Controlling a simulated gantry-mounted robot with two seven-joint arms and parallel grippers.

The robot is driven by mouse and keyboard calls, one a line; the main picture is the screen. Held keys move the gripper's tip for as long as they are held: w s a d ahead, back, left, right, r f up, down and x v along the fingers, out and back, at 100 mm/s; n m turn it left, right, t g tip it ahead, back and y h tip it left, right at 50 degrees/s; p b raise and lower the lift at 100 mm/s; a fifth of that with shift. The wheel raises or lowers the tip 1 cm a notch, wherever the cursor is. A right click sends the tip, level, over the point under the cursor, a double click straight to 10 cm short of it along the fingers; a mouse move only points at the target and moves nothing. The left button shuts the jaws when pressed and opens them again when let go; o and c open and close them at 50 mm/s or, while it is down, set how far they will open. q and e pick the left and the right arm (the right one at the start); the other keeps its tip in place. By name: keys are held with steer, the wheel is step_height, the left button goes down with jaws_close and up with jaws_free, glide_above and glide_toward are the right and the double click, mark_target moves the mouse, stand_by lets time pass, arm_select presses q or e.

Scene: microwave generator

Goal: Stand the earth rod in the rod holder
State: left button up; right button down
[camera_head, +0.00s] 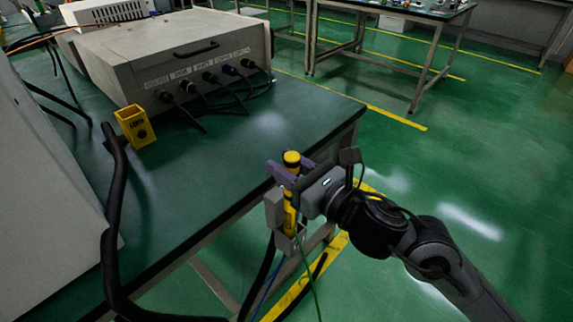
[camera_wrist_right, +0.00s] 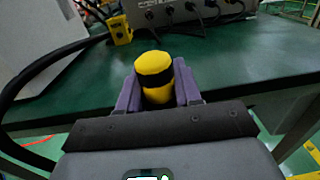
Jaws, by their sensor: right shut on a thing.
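My right gripper (camera_head: 290,168) is shut on the earth rod (camera_head: 291,158), a yellow rod with a black band near its top. It stands roughly upright between purple fingertips, beside the table's right edge. In the right wrist view, the rod's yellow top (camera_wrist_right: 154,70) shows between the fingers. Its lower part is partly hidden by grey parts below the gripper. The yellow open-topped box with a dark label (camera_head: 135,126), seemingly the rod holder, stands on the table to the left, apart from the rod. It also shows in the right wrist view (camera_wrist_right: 121,30). My left gripper is out of view.
A grey generator box (camera_head: 172,55) with plugged black cables stands at the back of the green table (camera_head: 225,160). A thick black cable (camera_head: 113,220) runs down the left. A green wire (camera_head: 308,270) hangs below the rod. The table's middle is clear.

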steer(key=c, duration=0.7)
jaws_free()
steer(key=shift+s+d, duration=0.25)
steer(key=p+v, duration=0.3)
steer(key=v, duration=0.7)
steer(key=shift+p, duration=0.35)
